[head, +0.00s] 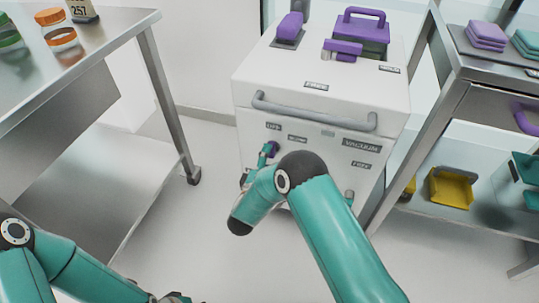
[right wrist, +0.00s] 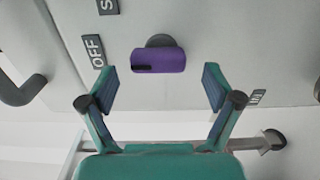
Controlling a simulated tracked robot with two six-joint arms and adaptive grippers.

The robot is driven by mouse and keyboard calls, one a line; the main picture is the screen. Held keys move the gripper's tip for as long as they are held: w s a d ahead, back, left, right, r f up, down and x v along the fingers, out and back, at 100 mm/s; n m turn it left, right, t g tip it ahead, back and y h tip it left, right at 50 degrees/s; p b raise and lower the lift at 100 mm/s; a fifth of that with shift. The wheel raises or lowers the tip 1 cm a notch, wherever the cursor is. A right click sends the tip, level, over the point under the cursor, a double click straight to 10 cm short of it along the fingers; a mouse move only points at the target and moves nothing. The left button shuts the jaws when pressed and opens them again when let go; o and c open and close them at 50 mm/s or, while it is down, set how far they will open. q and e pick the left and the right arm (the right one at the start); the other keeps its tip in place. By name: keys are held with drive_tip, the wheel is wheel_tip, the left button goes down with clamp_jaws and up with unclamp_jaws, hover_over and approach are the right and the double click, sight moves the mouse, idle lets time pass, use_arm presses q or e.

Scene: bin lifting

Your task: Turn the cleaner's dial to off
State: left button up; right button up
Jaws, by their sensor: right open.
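The cleaner (head: 300,90) is a white box with a grey bar handle. Its purple dial (head: 272,147) is on the front, below the OFF label (head: 273,127). In the right wrist view the dial (right wrist: 158,61) is a purple bar with a black mark at its left end; the OFF label (right wrist: 95,52) lies to its left. My right gripper (head: 264,154) is at the dial, partly hidden by my arm. In the right wrist view it (right wrist: 160,72) is open, one finger on each side of the dial, neither touching it. My left gripper (head: 175,298) barely shows at the bottom edge.
A metal table (head: 75,50) with jars stands at left. A metal rack (head: 480,80) with folded cloths and a yellow bin (head: 450,188) stands at right. Purple-handled parts (head: 365,28) are on the cleaner's top. The floor between is clear.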

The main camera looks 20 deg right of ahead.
drive_tip(key=v, duration=1)
drive_tip(key=shift+w+d+f, duration=0.1)
